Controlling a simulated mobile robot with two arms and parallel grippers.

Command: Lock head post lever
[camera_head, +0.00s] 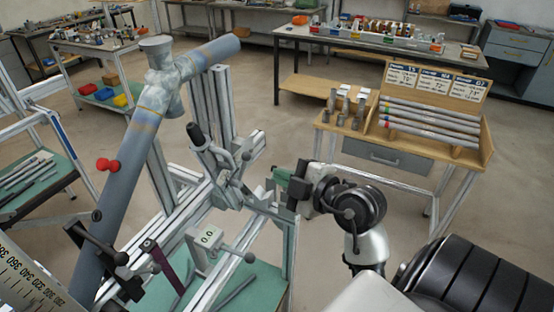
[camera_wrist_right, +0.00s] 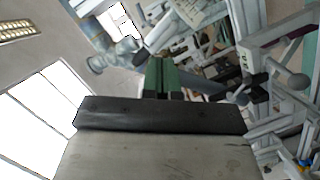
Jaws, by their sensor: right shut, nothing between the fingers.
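A grey bicycle-like frame tube (camera_head: 150,120) with a silver lugged joint (camera_head: 160,85) leans across the aluminium jig (camera_head: 222,105). A lever with a black grip (camera_head: 197,136) stands tilted up on a metal clamp at the jig's middle. Black levers with ball knobs (camera_head: 110,250) sit lower left; I cannot tell for sure which lever is the head post's. My right gripper (camera_head: 281,178) has green fingers, shut and empty, right of the clamp and apart from the black grip. In the wrist view its green fingers (camera_wrist_right: 160,76) are together, with a ball-knobbed lever (camera_wrist_right: 297,81) to the right.
A wooden bench (camera_head: 345,133) with tubes and metal fittings stands to the right. A red knob (camera_head: 107,165) sticks out beside the tube. Bare floor lies between jig and bench.

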